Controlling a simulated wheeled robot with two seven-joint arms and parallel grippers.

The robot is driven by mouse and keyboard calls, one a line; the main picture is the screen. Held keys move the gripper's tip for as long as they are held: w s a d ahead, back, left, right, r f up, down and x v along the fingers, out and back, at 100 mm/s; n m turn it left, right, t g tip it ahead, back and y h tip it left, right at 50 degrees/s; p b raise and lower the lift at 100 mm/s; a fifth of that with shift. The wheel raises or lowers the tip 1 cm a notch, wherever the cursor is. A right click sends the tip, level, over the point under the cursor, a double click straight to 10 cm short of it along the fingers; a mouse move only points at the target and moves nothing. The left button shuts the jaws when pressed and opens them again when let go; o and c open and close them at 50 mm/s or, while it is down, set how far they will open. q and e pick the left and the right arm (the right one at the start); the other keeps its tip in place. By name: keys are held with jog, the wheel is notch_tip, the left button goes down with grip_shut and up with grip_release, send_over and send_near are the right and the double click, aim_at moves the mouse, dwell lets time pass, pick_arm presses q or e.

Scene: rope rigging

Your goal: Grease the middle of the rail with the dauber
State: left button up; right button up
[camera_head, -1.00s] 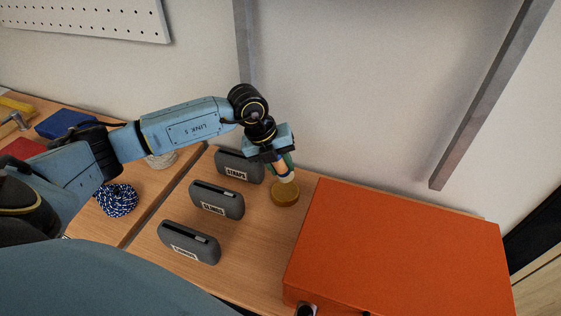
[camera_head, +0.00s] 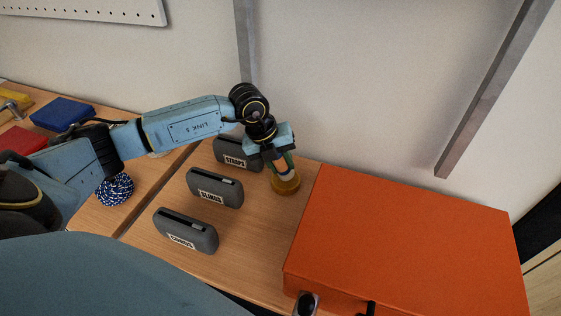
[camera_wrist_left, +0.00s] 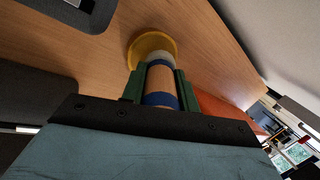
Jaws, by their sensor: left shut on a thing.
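My left gripper (camera_head: 280,160) points down and is shut on the dauber (camera_head: 283,172). In the left wrist view, the dauber (camera_wrist_left: 160,84) has a tan handle with blue bands and a pale collar, between my green fingers. Its lower end is at the round yellow pot (camera_head: 287,187), which also shows in the wrist view (camera_wrist_left: 135,52). The tip is hidden, so I cannot tell how deep it sits. Grey cases labelled STRAPS (camera_head: 237,153), SLINGS (camera_head: 215,188) and a third (camera_head: 186,231) stand in a row, with slots on top. I cannot identify a rail. My right gripper is not in view.
A large orange case (camera_head: 405,240) stands right of the pot. A blue-and-white rope ball (camera_head: 115,189) lies at the left, near a blue block (camera_head: 62,112) and a red one (camera_head: 22,140). Bare wooden tabletop (camera_head: 250,225) lies between the grey cases and the orange case.

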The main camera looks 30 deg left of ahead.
pick_arm(q)
jog(key=shift+f+b, duration=0.3)
jog(key=shift+f, duration=0.3)
dwell(1.3)
jog(key=shift+r, duration=0.15)
notch_tip(320, 180, up, 7)
jog(key=p, duration=0.5)
jog(key=shift+p, duration=0.35)
jog(key=shift+s, duration=0.1)
dwell(0.5)
